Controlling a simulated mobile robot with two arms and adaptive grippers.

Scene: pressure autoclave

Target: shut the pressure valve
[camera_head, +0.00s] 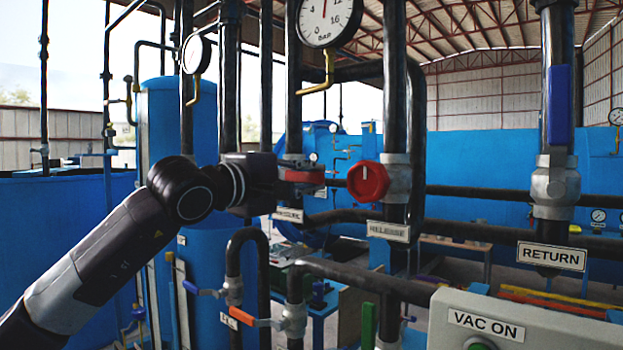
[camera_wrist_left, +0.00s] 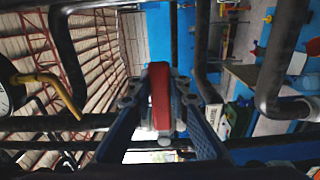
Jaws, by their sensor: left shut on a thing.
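The pressure valve's red lever handle (camera_head: 303,176) sits on a dark vertical pipe, above a label (camera_head: 287,215) that reads PRESSURE. The lever looks level, across the pipe. My left gripper (camera_head: 284,180) reaches it from the left and is shut on the lever. In the left wrist view the red lever (camera_wrist_left: 160,95) stands between the two fingers of the left gripper (camera_wrist_left: 160,110). The valve body is partly hidden behind the gripper and lever. My right gripper is in neither view.
A round red knob (camera_head: 368,181) is just right of the lever, above the RELEASE label (camera_head: 388,231). A blue-handled RETURN valve (camera_head: 560,105) stands farther right. An orange-handled valve (camera_head: 243,317) is below. A gauge (camera_head: 326,20) hangs above. Pipes crowd the lever closely.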

